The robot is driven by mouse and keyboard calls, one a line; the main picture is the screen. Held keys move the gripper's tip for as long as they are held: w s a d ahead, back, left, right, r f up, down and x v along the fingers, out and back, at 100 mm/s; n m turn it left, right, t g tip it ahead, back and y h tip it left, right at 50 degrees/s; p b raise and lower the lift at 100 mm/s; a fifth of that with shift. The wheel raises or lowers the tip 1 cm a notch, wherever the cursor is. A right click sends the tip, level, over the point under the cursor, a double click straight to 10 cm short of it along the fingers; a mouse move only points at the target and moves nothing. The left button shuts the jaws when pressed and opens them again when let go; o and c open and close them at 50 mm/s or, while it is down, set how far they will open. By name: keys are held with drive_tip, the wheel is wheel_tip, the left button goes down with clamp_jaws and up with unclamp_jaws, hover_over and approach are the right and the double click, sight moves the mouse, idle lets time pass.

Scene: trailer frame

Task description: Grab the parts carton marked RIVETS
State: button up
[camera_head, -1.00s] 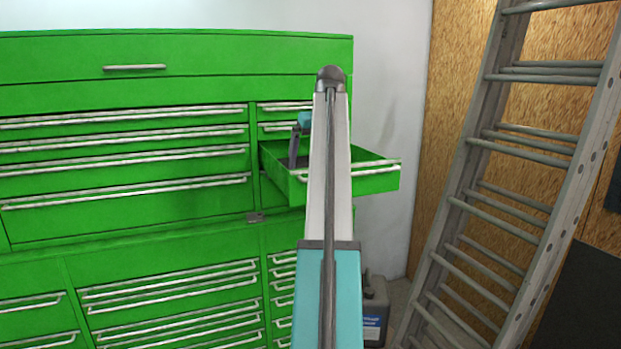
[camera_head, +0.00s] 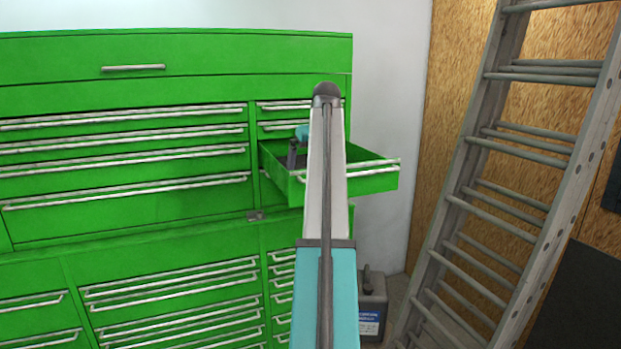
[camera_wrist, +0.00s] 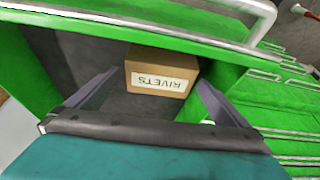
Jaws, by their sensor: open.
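The brown carton (camera_wrist: 161,70) with a white RIVETS label sits inside an open green drawer (camera_head: 374,184), on its dark floor. In the wrist view the label reads upside down. My gripper (camera_wrist: 158,80) is open, with one finger on each side of the carton in that view. I cannot tell whether the fingers touch it or how far above it they are. In the head view my arm hides most of the drawer's inside, and the carton does not show. Part of my gripper (camera_head: 292,154) shows at the drawer's left side.
The drawer's front carries a metal handle (camera_head: 350,170). The green tool chest (camera_head: 120,225) has several shut drawers to the left and below. A ladder (camera_head: 510,180) leans at the right. A grey canister (camera_head: 372,305) stands on the floor below the open drawer.

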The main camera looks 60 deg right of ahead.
drive_tip(key=shift+p+x, duration=0.7)
drive_tip(key=shift+x, duration=0.9)
drive_tip(key=shift+r, duration=0.1)
drive_tip(key=c, duration=1.2)
drive_tip(key=shift+o, duration=0.2)
drive_tip(key=shift+d, duration=0.1)
drive_tip(key=shift+w+r+b, duration=0.1)
drive_tip(key=shift+r+b, duration=1.6)
drive_tip(key=shift+r, duration=1.85)
drive_tip(key=shift+r+p, duration=0.8)
drive_tip(key=shift+r, duration=0.65)
